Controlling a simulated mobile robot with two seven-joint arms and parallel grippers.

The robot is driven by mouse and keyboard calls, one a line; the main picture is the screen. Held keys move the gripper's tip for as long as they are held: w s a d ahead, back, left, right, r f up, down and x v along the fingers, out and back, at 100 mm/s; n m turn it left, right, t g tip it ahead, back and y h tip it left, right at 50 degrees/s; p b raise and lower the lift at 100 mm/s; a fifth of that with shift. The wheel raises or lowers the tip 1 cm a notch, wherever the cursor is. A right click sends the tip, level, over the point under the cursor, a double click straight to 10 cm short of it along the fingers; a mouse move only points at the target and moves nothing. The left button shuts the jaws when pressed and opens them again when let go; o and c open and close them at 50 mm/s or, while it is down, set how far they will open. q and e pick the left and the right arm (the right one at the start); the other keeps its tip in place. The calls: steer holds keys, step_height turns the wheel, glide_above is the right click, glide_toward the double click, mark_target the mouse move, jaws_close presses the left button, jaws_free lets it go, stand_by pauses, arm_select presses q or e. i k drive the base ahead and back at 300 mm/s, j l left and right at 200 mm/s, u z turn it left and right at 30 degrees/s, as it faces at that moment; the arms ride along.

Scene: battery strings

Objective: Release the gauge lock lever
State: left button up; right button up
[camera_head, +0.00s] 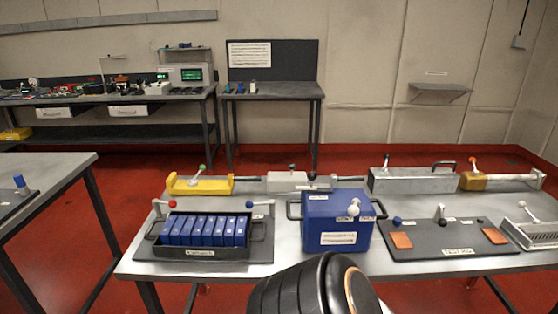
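Several small levers with ball knobs stand on the grey workbench (290,268); I cannot tell which is the gauge lock lever. A red-knobbed lever (474,166) is on an orange-yellow block (487,183). A white-knobbed lever (353,209) is on the blue box (330,222). A blue-knobbed lever (386,161) is on a long grey box (413,180). Neither gripper shows.
A black tray (203,253) of blue cells has a lever at each back corner. A white slotted rack (530,233) is at the right edge. A black arm link of mine covers the bottom middle. Another table (50,170) stands left; red floor lies between.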

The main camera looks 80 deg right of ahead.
mark_target(521, 205)
steer(key=k+j+z, duration=0.15)
steer(key=z, duration=4)
steer(key=u, duration=0.55)
steer(key=i+l+u, duration=0.2)
steer(key=u, duration=0.25)
steer(key=i+l+u, duration=0.1)
steer(key=l+u, duration=0.35)
steer(key=i+l+u, duration=0.2)
steer(key=l, duration=0.25)
steer(key=l+u, duration=0.15)
steer(key=l, duration=0.3)
steer(key=l+u, duration=0.15)
steer(key=l, duration=1.7)
steer(key=i, duration=0.05)
